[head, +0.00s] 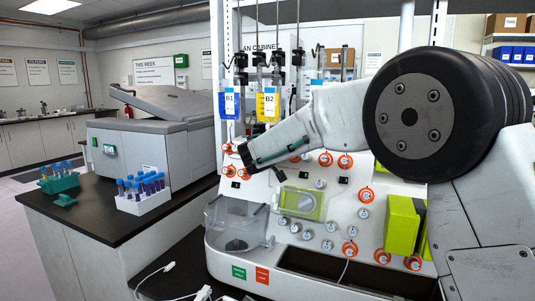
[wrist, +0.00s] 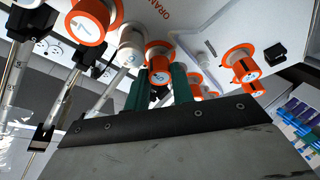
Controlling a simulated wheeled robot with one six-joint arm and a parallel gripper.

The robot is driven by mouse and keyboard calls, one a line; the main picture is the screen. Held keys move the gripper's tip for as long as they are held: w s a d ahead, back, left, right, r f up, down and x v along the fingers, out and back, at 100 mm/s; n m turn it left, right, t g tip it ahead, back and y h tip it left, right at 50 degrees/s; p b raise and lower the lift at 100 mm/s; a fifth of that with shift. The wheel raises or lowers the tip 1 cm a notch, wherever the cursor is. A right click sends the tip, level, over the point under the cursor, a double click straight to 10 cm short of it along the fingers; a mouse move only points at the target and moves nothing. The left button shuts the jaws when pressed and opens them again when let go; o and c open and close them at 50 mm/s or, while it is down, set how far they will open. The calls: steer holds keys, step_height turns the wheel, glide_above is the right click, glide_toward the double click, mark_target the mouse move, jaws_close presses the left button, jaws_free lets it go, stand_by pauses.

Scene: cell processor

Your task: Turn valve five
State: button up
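My gripper (wrist: 160,72) points at the white panel of the cell processor (head: 290,185). In the wrist view its two green fingers stand apart, and an orange-ringed white valve knob (wrist: 159,54) shows at and between their tips. I cannot tell whether the fingers touch it, and its number is not clearly readable. A larger orange-ringed knob (wrist: 88,22) is at the upper left and another (wrist: 240,60) at the right. In the head view my gripper (head: 243,157) is at the panel's left side, close to a cluster of orange valves (head: 229,170), partly hiding them.
A white clamp knob (wrist: 131,42) is beside the valve. Blue B1 (head: 229,105) and yellow B2 (head: 267,104) bags hang above the panel. A clear container (head: 235,225) sits below. Tube racks (head: 143,200) stand on the dark counter (head: 95,215) at the left.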

steer(key=shift+n, duration=0.3)
steer(key=shift+w+r+n+g, duration=0.1)
steer(key=shift+n+g, duration=0.7)
steer(key=shift+n, duration=1.7)
steer(key=shift+r+n+g, duration=0.1)
steer(key=shift+n+g, duration=0.7)
steer(key=shift+n, duration=1.7)
steer(key=shift+w+r+n+g, duration=0.1)
steer(key=shift+n+g, duration=0.7)
steer(key=shift+n, duration=1.7)
steer(key=o, duration=1)
steer(key=shift+s, duration=0.1)
steer(key=shift+r, duration=0.15)
